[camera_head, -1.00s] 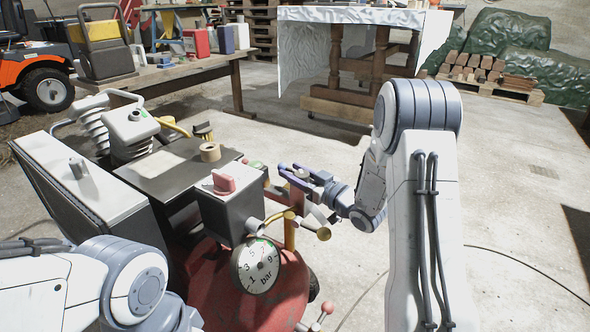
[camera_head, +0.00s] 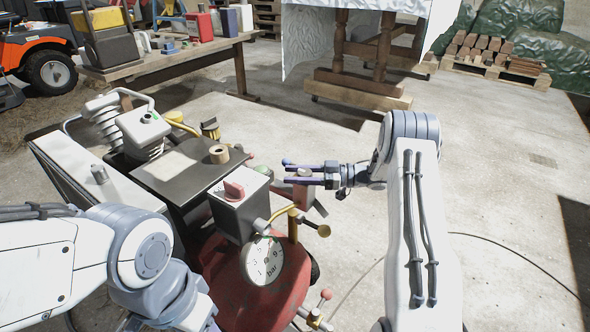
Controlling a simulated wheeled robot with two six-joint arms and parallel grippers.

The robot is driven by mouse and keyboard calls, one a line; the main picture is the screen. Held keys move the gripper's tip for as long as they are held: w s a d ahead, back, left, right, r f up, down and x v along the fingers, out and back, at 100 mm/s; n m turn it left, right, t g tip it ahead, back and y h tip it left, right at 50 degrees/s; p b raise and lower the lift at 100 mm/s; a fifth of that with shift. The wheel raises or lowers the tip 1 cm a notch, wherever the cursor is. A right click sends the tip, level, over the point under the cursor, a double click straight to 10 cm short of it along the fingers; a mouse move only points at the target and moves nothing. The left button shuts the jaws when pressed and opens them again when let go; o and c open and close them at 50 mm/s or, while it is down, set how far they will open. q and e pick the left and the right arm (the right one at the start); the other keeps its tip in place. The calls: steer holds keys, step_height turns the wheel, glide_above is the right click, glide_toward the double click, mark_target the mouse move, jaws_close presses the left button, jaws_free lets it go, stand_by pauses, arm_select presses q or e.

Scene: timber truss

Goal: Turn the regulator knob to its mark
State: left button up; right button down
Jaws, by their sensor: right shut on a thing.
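The red compressor tank (camera_head: 262,298) stands at centre left with a round white pressure gauge (camera_head: 262,262) marked in bar on its front. My right gripper (camera_head: 303,171) is behind and to the right of the gauge, with its purple fingers pointing left. It is shut on a small greyish knob (camera_head: 305,172), which I take to be the regulator knob, above a reddish body. The fingers partly cover the knob, and its mark is too small to make out. My left arm comes in at the lower left; its gripper is out of view.
A red switch (camera_head: 235,190) sits on the black box beside the gauge, and brass pipes and valves (camera_head: 293,225) stand close to the gripper. A tape roll (camera_head: 219,154) lies on the black top. Open concrete floor lies to the right.

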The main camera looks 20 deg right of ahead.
steer(key=shift+s+n+g, duration=0.1)
steer(key=shift+n+g, duration=0.3)
steer(key=shift+g, duration=0.2)
steer(key=shift+c, duration=1.8)
jaws_free()
steer(key=p+v, duration=0.3)
steer(key=v, duration=0.7)
steer(key=shift+d+f, duration=0.25)
steer(key=shift+s+a, duration=0.1)
steer(key=shift+a, duration=0.05)
